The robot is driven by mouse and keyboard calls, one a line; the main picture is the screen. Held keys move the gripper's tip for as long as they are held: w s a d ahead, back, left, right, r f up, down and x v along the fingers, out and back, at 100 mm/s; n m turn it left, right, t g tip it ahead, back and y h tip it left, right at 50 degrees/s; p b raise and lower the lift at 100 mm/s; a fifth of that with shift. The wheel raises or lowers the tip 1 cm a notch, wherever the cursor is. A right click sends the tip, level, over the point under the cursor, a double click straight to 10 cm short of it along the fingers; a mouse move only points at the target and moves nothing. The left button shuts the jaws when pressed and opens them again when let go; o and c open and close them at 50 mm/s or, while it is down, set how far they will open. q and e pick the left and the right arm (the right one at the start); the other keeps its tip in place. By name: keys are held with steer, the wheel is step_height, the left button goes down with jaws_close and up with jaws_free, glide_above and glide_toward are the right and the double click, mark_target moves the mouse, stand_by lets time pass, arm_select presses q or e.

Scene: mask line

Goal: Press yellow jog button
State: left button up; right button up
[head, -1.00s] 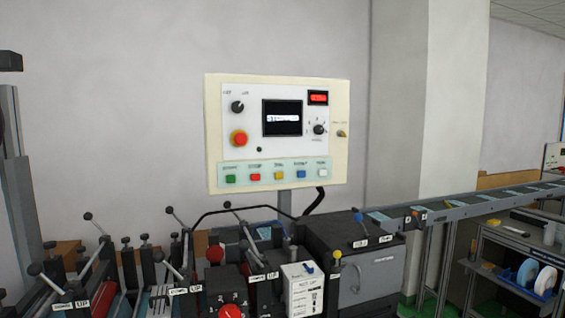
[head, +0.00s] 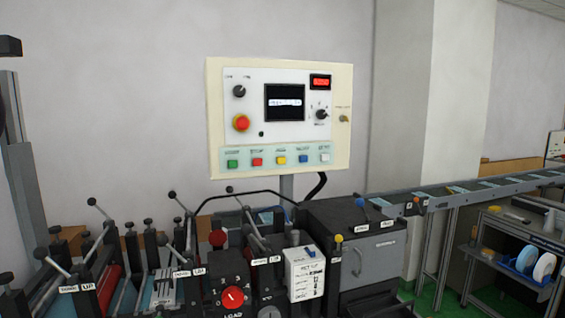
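The control panel (head: 214,120) is a cream box on a grey post in the middle of the head view. Its lower strip (head: 226,166) carries a row of coloured buttons: green (head: 232,164), red (head: 257,162), yellow (head: 281,160), blue (head: 303,159) and white (head: 325,158). The yellow button is the middle one, and its label is too blurred to read with certainty. Neither of my grippers shows in the head view, and nothing covers the buttons.
Below the panel stand machine parts with black levers, a red dial (head: 233,296) and a white box (head: 304,272). A dark grey cabinet (head: 368,262) stands to the right, with a conveyor (head: 455,197) behind. A cart (head: 505,262) holds white rolls. Space before the panel is clear.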

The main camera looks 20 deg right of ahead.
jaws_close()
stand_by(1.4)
